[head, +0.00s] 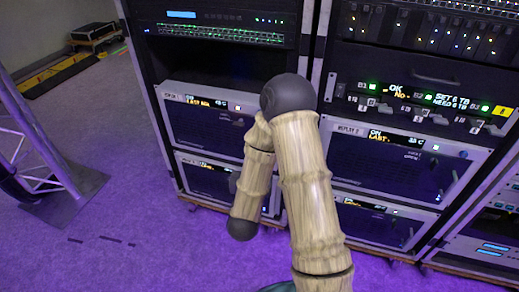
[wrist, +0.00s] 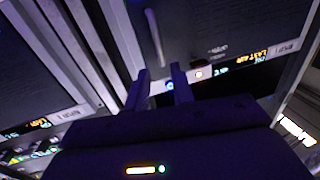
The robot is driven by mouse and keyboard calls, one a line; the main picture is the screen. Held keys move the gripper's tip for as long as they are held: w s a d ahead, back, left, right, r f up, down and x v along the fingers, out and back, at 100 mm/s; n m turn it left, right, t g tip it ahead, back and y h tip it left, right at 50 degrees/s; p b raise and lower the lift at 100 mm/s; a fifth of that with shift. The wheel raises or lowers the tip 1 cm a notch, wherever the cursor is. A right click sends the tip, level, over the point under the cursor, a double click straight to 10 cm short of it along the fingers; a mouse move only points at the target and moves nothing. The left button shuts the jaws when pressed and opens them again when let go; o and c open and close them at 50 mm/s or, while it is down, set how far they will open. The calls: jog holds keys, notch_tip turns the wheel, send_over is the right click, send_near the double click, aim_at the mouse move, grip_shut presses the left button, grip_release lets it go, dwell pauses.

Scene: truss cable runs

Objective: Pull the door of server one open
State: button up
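The left server unit (head: 198,126) has a dark front door and a lit strip reading "ON, LAST AIR"; its small label is hard to read, but I take it as server one. Its door looks flush, though my arm hides its right part in the head view. In the wrist view the door (wrist: 222,28) fills the upper right, with a pale upright bar handle (wrist: 154,38). My gripper (wrist: 160,70) points at the door, its two fingers apart with nothing between them. The handle's lower end lies in line with the finger gap; contact cannot be told. The head view hides the gripper behind my arm.
A similar unit (head: 390,160) stands in the rack to the right, with a patch panel (head: 415,100) above it. Lower units sit beneath both. A truss leg (head: 40,150) stands at left. The purple floor (head: 130,225) in front of the racks is mostly clear.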

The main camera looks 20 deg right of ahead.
jog(key=b+x, duration=0.1)
jog(key=x, duration=0.3)
jog(key=b+x, duration=0.1)
jog(key=x, duration=0.4)
jog(key=shift+r, duration=0.25)
grip_shut()
